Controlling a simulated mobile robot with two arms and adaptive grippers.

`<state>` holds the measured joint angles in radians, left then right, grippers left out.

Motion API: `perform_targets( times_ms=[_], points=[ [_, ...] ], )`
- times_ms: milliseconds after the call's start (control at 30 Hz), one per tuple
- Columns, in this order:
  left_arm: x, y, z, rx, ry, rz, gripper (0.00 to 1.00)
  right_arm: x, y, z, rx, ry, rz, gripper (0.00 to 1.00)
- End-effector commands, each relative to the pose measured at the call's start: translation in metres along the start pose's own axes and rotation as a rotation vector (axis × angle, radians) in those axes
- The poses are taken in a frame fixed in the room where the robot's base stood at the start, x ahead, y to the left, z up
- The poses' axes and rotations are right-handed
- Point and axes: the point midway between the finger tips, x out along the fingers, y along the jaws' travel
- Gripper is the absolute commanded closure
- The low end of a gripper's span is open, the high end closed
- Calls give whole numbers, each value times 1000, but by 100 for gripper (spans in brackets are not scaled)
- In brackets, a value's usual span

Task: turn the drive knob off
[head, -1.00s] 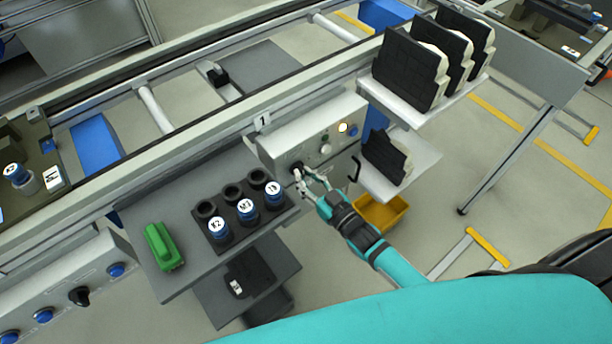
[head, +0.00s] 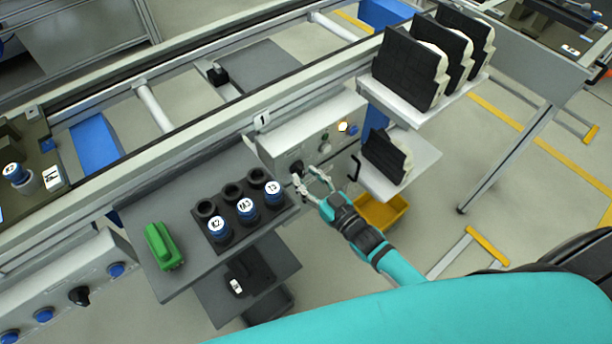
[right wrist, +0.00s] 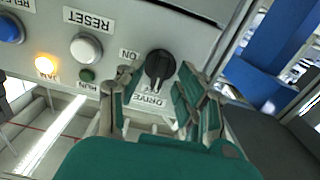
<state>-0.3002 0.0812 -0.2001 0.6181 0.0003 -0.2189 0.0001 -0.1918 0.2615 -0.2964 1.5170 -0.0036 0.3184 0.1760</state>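The drive knob (right wrist: 159,65) is a black rotary knob on the grey control panel (right wrist: 135,20), with upside-down ON and DRIVE labels beside it. Its grip bar is roughly upright in the right wrist view; other lettering near it is partly hidden. In the head view the knob (head: 297,166) shows small on the panel front. My right gripper (right wrist: 156,80) is open, with one finger on each side of the knob's lower end and gaps visible. It also shows in the head view (head: 312,180), just in front of the panel. My left gripper is out of view.
The panel has a lit amber lamp (right wrist: 46,65), a white RESET button (right wrist: 86,47) and a blue button (right wrist: 10,28). A black handle (head: 354,167) is at its right. A shelf (head: 180,200) with cups and a green object (head: 163,247) is at left; a yellow bin (head: 382,211) is below.

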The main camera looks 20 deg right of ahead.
Motion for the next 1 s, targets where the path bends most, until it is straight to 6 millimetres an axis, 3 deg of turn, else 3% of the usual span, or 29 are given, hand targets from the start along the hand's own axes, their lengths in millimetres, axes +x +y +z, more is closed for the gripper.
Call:
perform_targets(
  times_ms=[300, 500, 700, 1000],
  points=[
    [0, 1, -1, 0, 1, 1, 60, -67, 0, 2, 0, -6, 0, 63],
    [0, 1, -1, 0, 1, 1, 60, -99, 0, 1, -1, -4, 0, 63],
    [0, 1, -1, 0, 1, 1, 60, -110, 0, 0, -2, -2, 0, 63],
    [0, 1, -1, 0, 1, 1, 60, -111, 0, 0, -2, -2, 0, 63]
  ],
)
